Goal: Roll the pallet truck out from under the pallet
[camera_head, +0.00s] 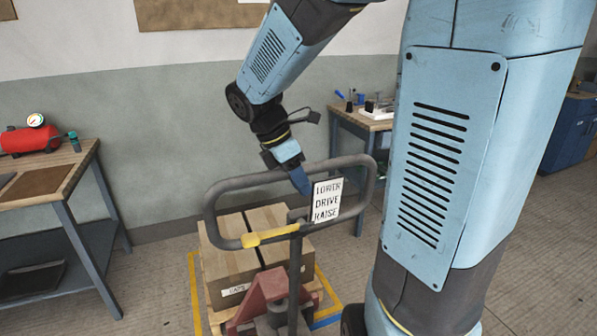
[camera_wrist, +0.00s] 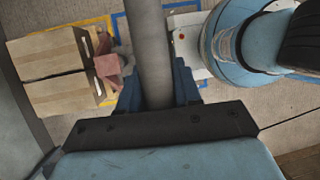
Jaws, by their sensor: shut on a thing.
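The pallet truck has a grey loop handle (camera_head: 222,222) with a yellow lever (camera_head: 268,237) and a red body (camera_head: 266,292). A sign reading LOWER, DRIVE, RAISE (camera_head: 327,200) is on the handle. My gripper (camera_head: 301,183) is at the top bar of the loop. In the wrist view my gripper (camera_wrist: 156,88) is shut on the grey handle bar (camera_wrist: 148,40), which runs between the blue fingers. The wooden pallet (camera_head: 216,318) carries cardboard boxes (camera_head: 228,262) behind the truck's red body. The forks are hidden.
Yellow tape (camera_head: 195,292) and blue tape (camera_head: 326,321) mark the floor around the pallet. A workbench (camera_head: 80,192) with a red compressor (camera_head: 32,138) stands left. Another bench (camera_head: 366,122) stands behind, and a blue cabinet (camera_head: 572,128) at right. My arm hides the floor at centre right.

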